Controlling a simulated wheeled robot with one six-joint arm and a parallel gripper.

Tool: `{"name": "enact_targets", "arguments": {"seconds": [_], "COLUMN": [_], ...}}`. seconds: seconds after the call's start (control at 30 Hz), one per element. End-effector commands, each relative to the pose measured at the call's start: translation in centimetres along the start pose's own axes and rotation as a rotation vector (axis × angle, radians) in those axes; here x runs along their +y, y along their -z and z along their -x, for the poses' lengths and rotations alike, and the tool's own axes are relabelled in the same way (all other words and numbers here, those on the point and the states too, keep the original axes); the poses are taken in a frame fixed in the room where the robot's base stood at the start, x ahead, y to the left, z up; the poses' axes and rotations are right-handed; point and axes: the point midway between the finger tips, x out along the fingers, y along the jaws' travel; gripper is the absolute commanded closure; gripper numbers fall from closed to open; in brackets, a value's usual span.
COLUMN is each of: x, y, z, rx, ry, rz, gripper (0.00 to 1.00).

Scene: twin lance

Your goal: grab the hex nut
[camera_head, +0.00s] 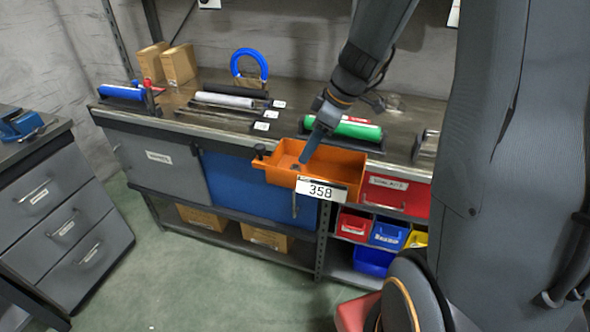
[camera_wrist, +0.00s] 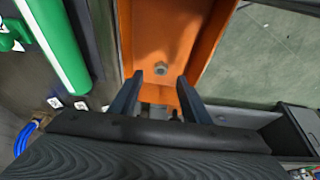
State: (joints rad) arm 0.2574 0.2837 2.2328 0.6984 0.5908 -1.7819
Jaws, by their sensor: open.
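The hex nut (camera_wrist: 160,68) is a small grey piece on the floor of the orange bin (camera_wrist: 208,42) in the wrist view. The orange bin also shows in the head view (camera_head: 345,172), at the workbench's front edge, with a white label reading 358. My gripper (camera_wrist: 160,80) is open, with its two dark fingers apart over the bin. The nut appears between the fingers and just beyond their tips, and nothing is held. In the head view my gripper (camera_head: 304,160) points down into the bin, and the nut is too small to make out clearly.
A green cylinder (camera_head: 357,130) lies on the workbench (camera_head: 185,115) behind the bin. A grey cylinder (camera_head: 224,99), a blue cylinder (camera_head: 122,92) and a blue ring (camera_head: 249,62) are farther left. Small coloured bins (camera_head: 388,234) sit on the shelf below. The green floor at front is clear.

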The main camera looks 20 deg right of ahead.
Motion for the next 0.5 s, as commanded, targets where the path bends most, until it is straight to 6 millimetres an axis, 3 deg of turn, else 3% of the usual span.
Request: {"name": "enact_targets", "arguments": {"seconds": [0.5], "x": [-0.3], "y": [0.5], "z": [-5.3], "rx": [-0.002], "ry": [0.004], "rz": [-0.002], "gripper": [0.57]}}
